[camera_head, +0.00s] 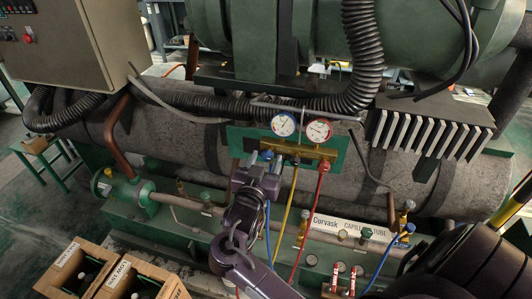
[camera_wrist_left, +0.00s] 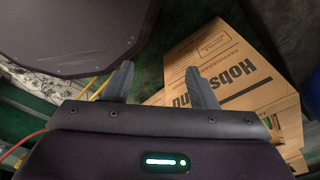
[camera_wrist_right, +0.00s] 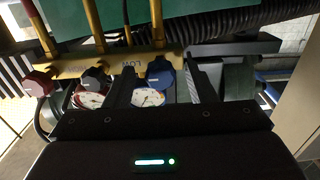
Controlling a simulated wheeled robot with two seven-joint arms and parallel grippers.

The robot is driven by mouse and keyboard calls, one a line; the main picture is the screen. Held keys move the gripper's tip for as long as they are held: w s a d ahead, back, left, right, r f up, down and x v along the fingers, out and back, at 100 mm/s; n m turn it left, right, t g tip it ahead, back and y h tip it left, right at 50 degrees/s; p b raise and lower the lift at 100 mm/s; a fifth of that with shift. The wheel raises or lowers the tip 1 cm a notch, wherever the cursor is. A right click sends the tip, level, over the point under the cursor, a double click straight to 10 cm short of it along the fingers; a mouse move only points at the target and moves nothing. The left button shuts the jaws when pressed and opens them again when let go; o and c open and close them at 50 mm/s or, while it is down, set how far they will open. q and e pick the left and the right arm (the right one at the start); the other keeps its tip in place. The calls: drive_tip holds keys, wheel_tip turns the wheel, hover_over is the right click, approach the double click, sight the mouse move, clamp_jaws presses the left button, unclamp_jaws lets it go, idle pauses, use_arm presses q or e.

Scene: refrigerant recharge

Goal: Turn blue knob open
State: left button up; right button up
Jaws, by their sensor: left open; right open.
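In the head view the blue knob (camera_head: 267,155) is just above the fingers of my right gripper (camera_head: 260,170), partly hidden. In the right wrist view my right gripper (camera_wrist_right: 162,84) is open, with the blue knob between its two spread fingers; contact cannot be told. My left gripper (camera_wrist_left: 160,84) is open and empty in the left wrist view, over cardboard, away from the manifold.
Two gauges (camera_head: 284,124) (camera_head: 319,130) stand above. Blue, yellow (camera_head: 286,210) and red hoses hang below. Open boxes (camera_head: 122,279) stand at lower left; a printed cardboard box (camera_wrist_left: 225,75) lies below my left gripper.

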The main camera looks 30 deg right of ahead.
drive_tip(key=shift+x, duration=0.85)
use_arm(q)
drive_tip(key=shift+s+r, duration=0.25)
drive_tip(key=shift+s, duration=0.45)
use_arm(e)
drive_tip(key=shift+w+d, duration=0.1)
drive_tip(key=shift+c, duration=0.2)
